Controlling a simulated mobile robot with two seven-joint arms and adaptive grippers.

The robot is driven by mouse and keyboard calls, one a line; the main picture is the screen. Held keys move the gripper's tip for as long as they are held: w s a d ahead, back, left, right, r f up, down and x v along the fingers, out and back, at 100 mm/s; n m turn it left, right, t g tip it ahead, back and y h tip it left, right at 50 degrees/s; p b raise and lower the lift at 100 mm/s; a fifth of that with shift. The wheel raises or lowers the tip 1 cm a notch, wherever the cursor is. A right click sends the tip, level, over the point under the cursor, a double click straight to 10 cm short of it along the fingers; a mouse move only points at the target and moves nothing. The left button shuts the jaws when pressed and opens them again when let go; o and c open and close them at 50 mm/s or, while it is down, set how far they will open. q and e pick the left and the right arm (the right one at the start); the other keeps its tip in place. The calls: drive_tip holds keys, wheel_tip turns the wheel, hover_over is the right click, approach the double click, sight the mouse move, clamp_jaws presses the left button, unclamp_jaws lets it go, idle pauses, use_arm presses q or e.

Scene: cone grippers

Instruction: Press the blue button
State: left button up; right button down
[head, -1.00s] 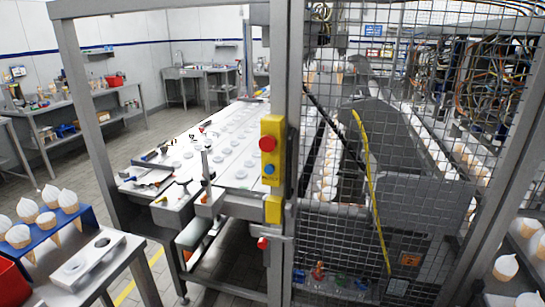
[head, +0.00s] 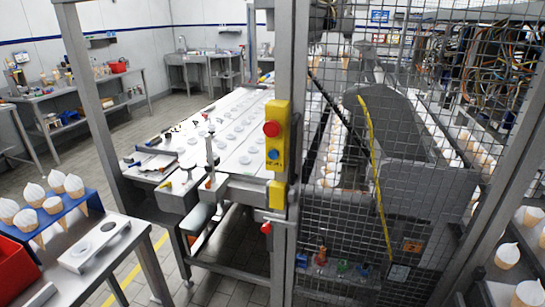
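The blue button (head: 273,154) is small and round. It sits low on a yellow control box (head: 284,140), below a larger red button (head: 271,129). The box is fixed to a grey metal post (head: 287,70) of the machine frame, near the middle of the head view. Neither of my grippers shows in the head view, so I cannot see whether they are open or shut.
A mesh fence (head: 365,190) is right of the post. A conveyor table (head: 225,140) with tools lies behind it to the left. Ice cream cones in a blue rack (head: 50,222) and a red bin (head: 15,272) are at the lower left. Floor shows at left.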

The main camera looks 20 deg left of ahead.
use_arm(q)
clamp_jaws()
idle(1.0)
